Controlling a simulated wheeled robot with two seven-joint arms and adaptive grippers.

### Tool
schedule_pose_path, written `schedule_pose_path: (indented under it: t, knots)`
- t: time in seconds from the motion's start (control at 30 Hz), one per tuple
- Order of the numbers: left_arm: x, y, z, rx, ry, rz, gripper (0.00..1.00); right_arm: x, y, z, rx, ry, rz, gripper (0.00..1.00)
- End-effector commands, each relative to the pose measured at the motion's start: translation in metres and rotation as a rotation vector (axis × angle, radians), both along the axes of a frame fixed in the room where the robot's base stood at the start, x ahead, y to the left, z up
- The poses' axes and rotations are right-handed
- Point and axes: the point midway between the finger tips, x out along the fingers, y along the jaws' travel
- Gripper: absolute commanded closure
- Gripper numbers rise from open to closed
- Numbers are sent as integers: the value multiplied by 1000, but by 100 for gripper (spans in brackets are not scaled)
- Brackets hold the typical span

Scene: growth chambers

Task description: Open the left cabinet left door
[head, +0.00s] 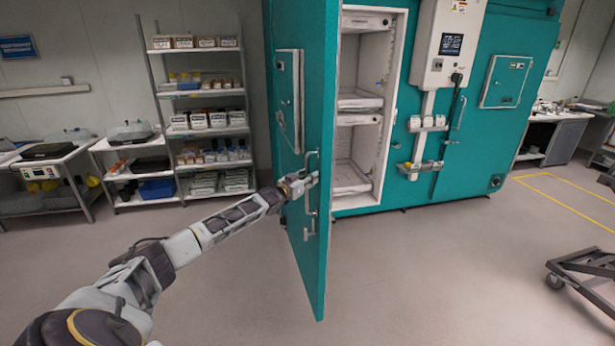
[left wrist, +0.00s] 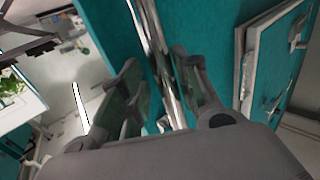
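The left cabinet left door (head: 322,90) is a tall teal panel, swung wide open toward me, and its edge faces me. A metal bar handle (head: 308,222) is on the door's face. My left gripper (head: 311,181) is at this handle. In the left wrist view the handle bar (left wrist: 150,28) runs between the two fingers of my left gripper (left wrist: 157,60). The fingers stand apart, with teal door surface showing between finger and bar, so they look open around it. My right gripper is in neither view.
The white chamber interior (head: 350,140) with shelves is exposed right of the door. A closed teal section with a control box (head: 447,50) stands further right. A stocked shelf rack (head: 205,130) is at the left and a wheeled cart (head: 585,270) at the right. Floor between is clear.

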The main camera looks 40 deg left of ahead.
Motion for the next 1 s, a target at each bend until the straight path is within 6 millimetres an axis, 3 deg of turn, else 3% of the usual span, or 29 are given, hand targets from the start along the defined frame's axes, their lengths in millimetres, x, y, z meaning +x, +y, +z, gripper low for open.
schedule_pose_path:
  t: [0.57,1.0]
  knots:
    - [-2,5,5,2,-6,7,61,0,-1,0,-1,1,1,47]
    - [-20,6,4,1,-5,6,61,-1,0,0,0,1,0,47]
